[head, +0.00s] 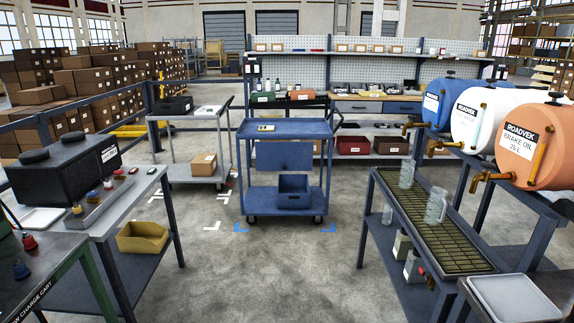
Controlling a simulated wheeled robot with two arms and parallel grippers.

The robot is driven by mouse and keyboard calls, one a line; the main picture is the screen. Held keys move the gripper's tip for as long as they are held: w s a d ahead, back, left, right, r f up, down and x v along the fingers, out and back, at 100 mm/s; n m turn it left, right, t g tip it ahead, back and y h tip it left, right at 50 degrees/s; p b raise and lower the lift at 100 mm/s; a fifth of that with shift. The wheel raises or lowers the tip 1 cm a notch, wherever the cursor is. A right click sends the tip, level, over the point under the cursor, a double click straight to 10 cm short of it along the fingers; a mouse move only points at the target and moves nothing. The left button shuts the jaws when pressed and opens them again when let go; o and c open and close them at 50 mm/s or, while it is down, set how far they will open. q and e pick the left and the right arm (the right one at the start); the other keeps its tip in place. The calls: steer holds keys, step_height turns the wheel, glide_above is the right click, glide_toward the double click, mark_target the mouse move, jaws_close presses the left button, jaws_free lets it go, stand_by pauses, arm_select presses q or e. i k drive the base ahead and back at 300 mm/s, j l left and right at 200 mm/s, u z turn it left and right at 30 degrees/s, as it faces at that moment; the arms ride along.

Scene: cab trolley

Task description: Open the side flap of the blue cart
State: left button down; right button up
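The blue cart (258,199) stands in the middle of the head view on the concrete floor, some distance ahead. It has a top tray, a lower shelf and casters. A flat blue panel (284,155), likely the side flap, hangs upright below the top tray's near edge. Its hinge or latch is too small to make out. A small yellow and white item (266,127) lies on the top tray. A blue open bin (293,190) sits on the lower shelf. Neither of my grippers is in view.
A grey trolley (190,112) with a cardboard box stands left of the cart. A bench with a black container (62,170) is at near left. A drip-tray stand (430,222) and oil drums (535,145) are at right. The floor (270,275) before the cart is clear.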

mark_target(270, 155)
steer(key=i, duration=2.45)
steer(key=i+u, duration=0.15)
steer(key=i, duration=0.6)
steer(key=i+l+u, duration=0.2)
steer(key=i, duration=0.25)
steer(key=i+u, duration=0.2)
steer(key=i, duration=0.2)
